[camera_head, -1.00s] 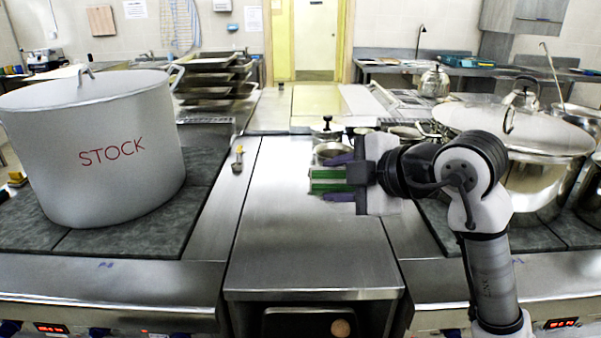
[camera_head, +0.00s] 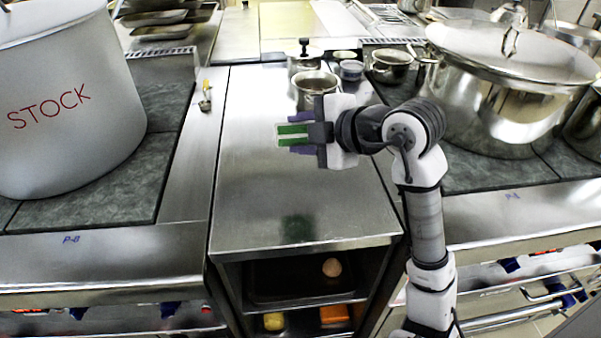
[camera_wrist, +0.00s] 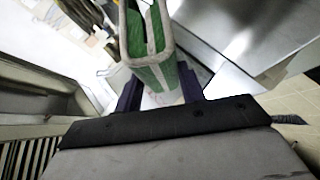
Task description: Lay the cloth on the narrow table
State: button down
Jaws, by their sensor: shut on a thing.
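The cloth (camera_head: 293,136), green with pale edges, is folded into a small flat bundle. My gripper (camera_head: 296,137) is shut on it and holds it above the front half of the narrow table (camera_head: 260,195). A dark greenish reflection shows on the steel below it. In the wrist view the cloth (camera_wrist: 155,45) stands between the two purple fingers of my gripper (camera_wrist: 160,90). The narrow table is a bare steel top between two cooking ranges.
Small pots (camera_head: 312,88) stand at the back of the narrow table. A big stockpot (camera_head: 65,100) is at left and a lidded steel pot (camera_head: 500,95) at right. A ladle-like utensil (camera_head: 205,97) lies at the left edge.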

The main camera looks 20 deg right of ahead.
notch_tip(320, 180, down, 11)
jog(key=shift+f, duration=0.2)
dwell(0.3)
jog(key=shift+f, duration=0.15)
jog(key=c, duration=0.9)
grip_release()
jog(key=shift+o, duration=0.2)
jog(key=b+v, duration=0.2)
jog(key=v, duration=1)
jog(key=shift+a, duration=0.1)
